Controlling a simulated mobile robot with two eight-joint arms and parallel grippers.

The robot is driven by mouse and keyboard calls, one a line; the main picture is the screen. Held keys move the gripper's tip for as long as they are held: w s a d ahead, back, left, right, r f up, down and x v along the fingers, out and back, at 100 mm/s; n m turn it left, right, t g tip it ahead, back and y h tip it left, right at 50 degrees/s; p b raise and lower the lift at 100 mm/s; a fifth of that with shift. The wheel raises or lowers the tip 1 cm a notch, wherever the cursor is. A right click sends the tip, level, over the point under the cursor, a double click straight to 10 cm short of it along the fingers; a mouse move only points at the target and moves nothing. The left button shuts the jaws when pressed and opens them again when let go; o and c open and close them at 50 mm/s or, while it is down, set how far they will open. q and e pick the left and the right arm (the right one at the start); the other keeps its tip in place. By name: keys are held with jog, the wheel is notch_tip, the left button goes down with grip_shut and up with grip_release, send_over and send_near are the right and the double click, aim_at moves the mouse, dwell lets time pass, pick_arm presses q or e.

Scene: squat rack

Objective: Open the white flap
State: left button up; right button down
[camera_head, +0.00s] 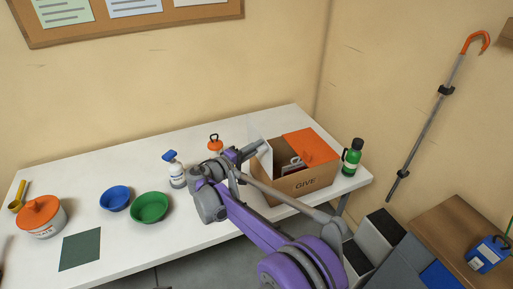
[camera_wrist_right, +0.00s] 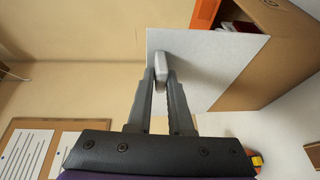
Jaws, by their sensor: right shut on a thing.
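A cardboard box (camera_head: 308,183) marked GIVE stands on the white table. Its white flap (camera_head: 256,131) stands raised at the box's left side; in the right wrist view it is a flat white panel (camera_wrist_right: 205,85) beside the brown box wall. My right gripper (camera_head: 260,149) reaches the flap from the left. In the right wrist view its fingers (camera_wrist_right: 160,88) are closed on a small pale tab (camera_wrist_right: 160,70) at the flap's edge. The box's orange flap (camera_head: 305,147) is at the back right. My left gripper is not in view.
A white spray bottle (camera_head: 177,172) stands left of my right gripper, and a green bottle (camera_head: 352,157) right of the box. Green (camera_head: 149,207) and blue (camera_head: 115,198) bowls and an orange-lidded pot (camera_head: 41,216) are further left. Bare table lies behind the bowls.

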jog(key=shift+f, duration=0.2)
jog(key=c, duration=1.2)
grip_release()
jog(key=shift+o, duration=0.2)
jog(key=b+v, duration=0.1)
jog(key=v, duration=1)
jog(key=shift+w+d+r, duration=0.1)
jog(key=shift+r, duration=0.05)
